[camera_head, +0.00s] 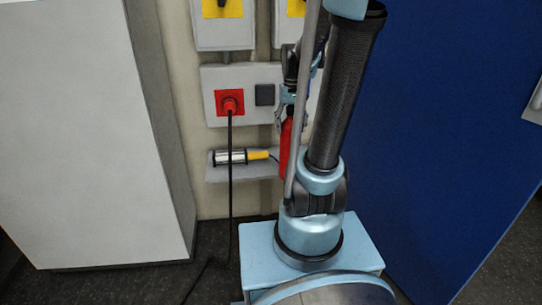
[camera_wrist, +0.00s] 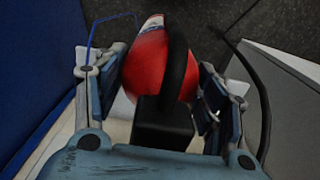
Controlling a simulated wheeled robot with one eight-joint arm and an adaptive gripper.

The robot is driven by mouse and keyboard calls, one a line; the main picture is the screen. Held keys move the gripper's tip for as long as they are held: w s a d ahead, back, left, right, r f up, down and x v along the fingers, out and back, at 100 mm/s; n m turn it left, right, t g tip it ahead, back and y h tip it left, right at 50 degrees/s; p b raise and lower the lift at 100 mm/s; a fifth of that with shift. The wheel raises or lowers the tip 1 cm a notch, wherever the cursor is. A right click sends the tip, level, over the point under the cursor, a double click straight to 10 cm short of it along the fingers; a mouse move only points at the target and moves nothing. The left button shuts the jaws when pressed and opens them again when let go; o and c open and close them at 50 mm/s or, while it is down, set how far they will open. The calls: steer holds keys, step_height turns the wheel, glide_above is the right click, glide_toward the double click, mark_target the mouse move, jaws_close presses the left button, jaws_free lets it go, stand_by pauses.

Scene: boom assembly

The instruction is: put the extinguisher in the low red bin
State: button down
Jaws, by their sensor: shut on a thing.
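The red extinguisher (camera_wrist: 147,62) is between the two fingers of my gripper (camera_wrist: 160,85) in the wrist view. A black hose loop and a dark block at its near end cover part of it. My gripper is shut on the extinguisher. In the head view the extinguisher (camera_head: 285,148) hangs upright below my gripper (camera_head: 288,100), in front of the wall and partly hidden behind my arm. No low red bin shows in either view.
A small shelf (camera_head: 222,174) with a silver and yellow lamp (camera_head: 240,156) is on the wall beside the extinguisher. A white cabinet (camera_head: 80,130) stands left, a blue cabinet (camera_head: 450,130) right.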

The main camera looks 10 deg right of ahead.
steer(key=w, duration=1.9)
step_height(320, 180, down, 7)
steer(key=shift+w, duration=0.45)
stand_by(0.3)
steer(key=shift+a, duration=0.1)
steer(key=shift+c, duration=1.8)
jaws_free()
